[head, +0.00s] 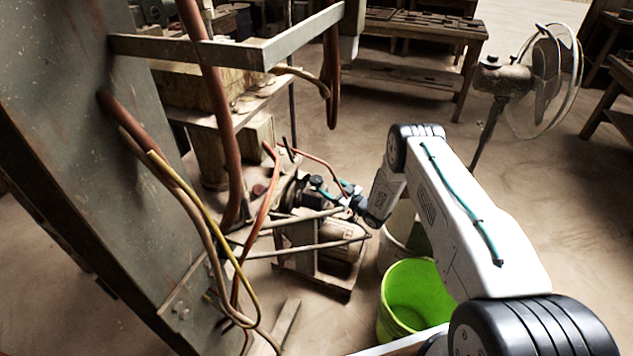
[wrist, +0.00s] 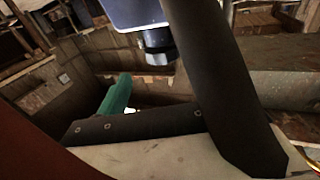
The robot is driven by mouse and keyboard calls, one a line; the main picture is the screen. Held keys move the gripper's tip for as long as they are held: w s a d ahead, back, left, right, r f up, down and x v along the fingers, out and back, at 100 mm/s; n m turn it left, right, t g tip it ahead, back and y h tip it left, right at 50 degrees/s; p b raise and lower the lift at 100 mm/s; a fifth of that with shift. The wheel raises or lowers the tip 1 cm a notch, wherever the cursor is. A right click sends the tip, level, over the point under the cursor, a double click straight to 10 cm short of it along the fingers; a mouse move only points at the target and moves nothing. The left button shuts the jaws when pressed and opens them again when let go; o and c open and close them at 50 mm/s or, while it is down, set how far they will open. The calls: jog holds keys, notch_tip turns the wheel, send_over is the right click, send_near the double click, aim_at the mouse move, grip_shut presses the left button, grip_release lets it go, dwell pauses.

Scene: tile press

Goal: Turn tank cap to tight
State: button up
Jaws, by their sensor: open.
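My gripper (head: 331,188) is at the end of the white arm in the head view, low over the machine with a rusty motor or tank (head: 341,243). Its teal-marked fingers are small there and look apart, with nothing clearly between them. In the wrist view a teal piece (wrist: 116,97), seemingly part of my gripper, shows beyond a dark bar with screws. I cannot pick out the tank cap in either view; it may be hidden by the gripper or hoses. Whether the gripper touches anything cannot be told.
Orange and brown hoses (head: 268,200) and metal bars (head: 305,222) run close to the gripper. A grey panel (head: 75,130) stands left. A green bucket (head: 413,290) stands right of the machine, below my arm. A fan (head: 545,75) and bench (head: 420,65) are behind. Open floor lies between.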

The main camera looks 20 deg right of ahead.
aim_at(321, 183)
jog(key=shift+w+a+y, duration=0.15)
jog(key=shift+a+y, duration=0.15)
jog(key=shift+a, duration=0.1)
jog(key=x, duration=0.7)
jog(key=shift+w+f, duration=0.1)
jog(key=shift+f, duration=0.05)
jog(key=c, duration=1)
